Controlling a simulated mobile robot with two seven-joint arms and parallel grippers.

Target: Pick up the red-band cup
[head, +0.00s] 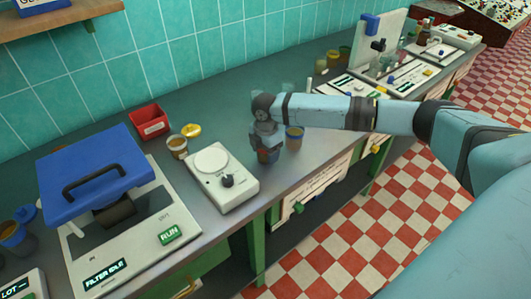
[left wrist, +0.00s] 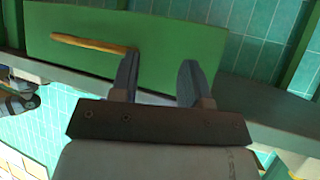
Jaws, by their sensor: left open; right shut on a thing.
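My right gripper (head: 267,146) points down over the counter near its front edge, shut on a small brownish cup (head: 268,157). The fingers cover much of this cup, and I cannot make out its band colour. Another cup with a blue band (head: 294,138) stands just right of it. A cup with brown contents (head: 177,148) stands further left, by a yellow lid (head: 191,130). I see no clear red band on any cup. My left gripper (left wrist: 158,82) is open and empty in the left wrist view, in front of a green panel (left wrist: 210,45).
A white scale (head: 222,178) with a knob stands left of the held cup. A red bin (head: 148,121) is behind it. A blue-lidded machine (head: 95,175) fills the left counter. Bare counter (head: 235,118) lies behind the gripper.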

